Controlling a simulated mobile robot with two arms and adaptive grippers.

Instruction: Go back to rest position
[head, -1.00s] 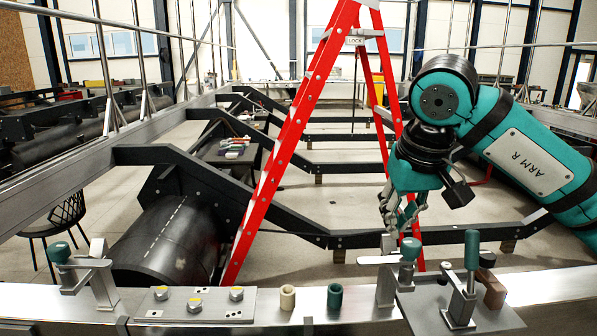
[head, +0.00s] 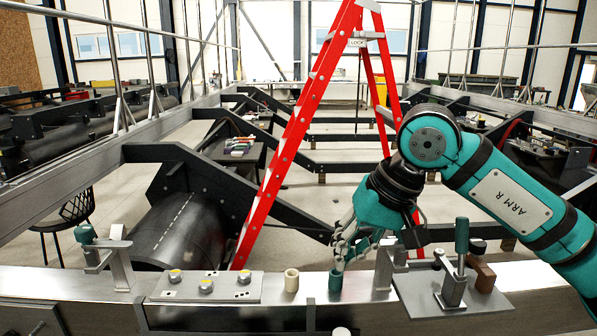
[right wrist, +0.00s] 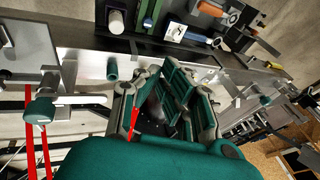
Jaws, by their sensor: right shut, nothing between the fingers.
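My right gripper (head: 343,262) hangs over the steel beam in the head view, pointing down, with its fingers shut and empty. Its fingertips appear just above a teal bushing (head: 335,286) that stands on the beam. In the right wrist view the gripper's fingers (right wrist: 168,100) fill the middle. The teal bushing (right wrist: 112,68) is to their left there, outside the fingers. My left gripper is in neither view.
The steel beam (head: 370,291) carries a cream bushing (head: 291,280), a bolted plate (head: 238,292), a toggle clamp (head: 112,258) at left and another (head: 456,282) at right. A red ladder (head: 290,140) stands behind. Open floor (head: 300,210) lies beyond.

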